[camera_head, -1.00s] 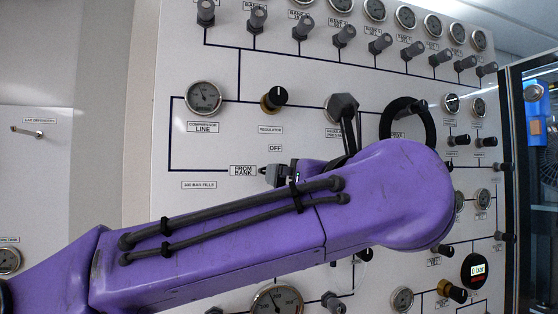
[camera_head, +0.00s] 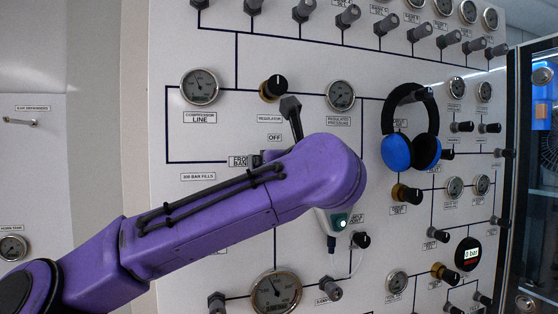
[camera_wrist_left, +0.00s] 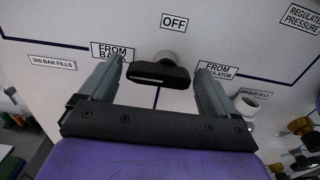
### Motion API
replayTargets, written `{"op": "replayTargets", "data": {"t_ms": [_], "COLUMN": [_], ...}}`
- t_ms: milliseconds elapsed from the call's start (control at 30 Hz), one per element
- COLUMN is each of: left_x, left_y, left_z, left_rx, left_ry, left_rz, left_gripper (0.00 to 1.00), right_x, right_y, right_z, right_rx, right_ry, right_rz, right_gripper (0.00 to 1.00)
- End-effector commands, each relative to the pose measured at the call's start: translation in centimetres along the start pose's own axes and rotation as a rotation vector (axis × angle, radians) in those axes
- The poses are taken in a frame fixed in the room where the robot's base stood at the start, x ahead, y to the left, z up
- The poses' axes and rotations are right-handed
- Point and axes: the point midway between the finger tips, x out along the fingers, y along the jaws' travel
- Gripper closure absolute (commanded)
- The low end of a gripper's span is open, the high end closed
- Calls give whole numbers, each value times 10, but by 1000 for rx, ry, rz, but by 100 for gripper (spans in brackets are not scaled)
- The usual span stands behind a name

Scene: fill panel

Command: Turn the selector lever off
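The selector lever (camera_wrist_left: 160,75) is a black bar on a round grey mount, in the middle of the left wrist view. It lies roughly crosswise below the OFF label (camera_wrist_left: 174,22), between the FROM BANK label (camera_wrist_left: 112,52) and the FROM REGULATOR label (camera_wrist_left: 217,72). My left gripper (camera_wrist_left: 160,66) is open, with one finger on each side of the lever. Gaps show between fingers and lever; depth is hard to judge. In the head view my purple left arm hides the lever and most of the gripper; the OFF label (camera_head: 275,138) shows above. My right gripper is not in view.
The white panel carries a regulator knob (camera_head: 273,88), a regulated pressure gauge (camera_head: 340,95) and a large lower gauge (camera_head: 275,292). Blue-and-black headphones (camera_head: 411,152) hang right of my arm. A small device with a green face (camera_head: 339,221) sits just below the arm.

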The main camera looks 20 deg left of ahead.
Motion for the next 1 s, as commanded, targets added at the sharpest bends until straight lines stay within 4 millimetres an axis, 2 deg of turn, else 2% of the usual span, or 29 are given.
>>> {"op": "replayTargets", "data": {"t_ms": [33, 100, 133, 567, 1000], "left_x": [0, 0, 0, -1, -1], "left_y": [0, 0, 0, 0, -1], "left_z": [0, 0, 0, 2, 6], "left_rx": [0, 0, 0, 70, 431], "left_ry": [0, 0, 0, -3, -4], "left_rz": [0, 0, 0, 0, 2], "left_gripper": [28, 51, 58, 58, 58], "right_x": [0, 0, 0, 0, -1], "right_y": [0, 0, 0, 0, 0], "right_z": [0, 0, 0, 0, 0], "right_rx": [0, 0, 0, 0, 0], "right_ry": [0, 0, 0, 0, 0], "right_rz": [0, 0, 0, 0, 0], "right_gripper": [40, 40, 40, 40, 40]}}
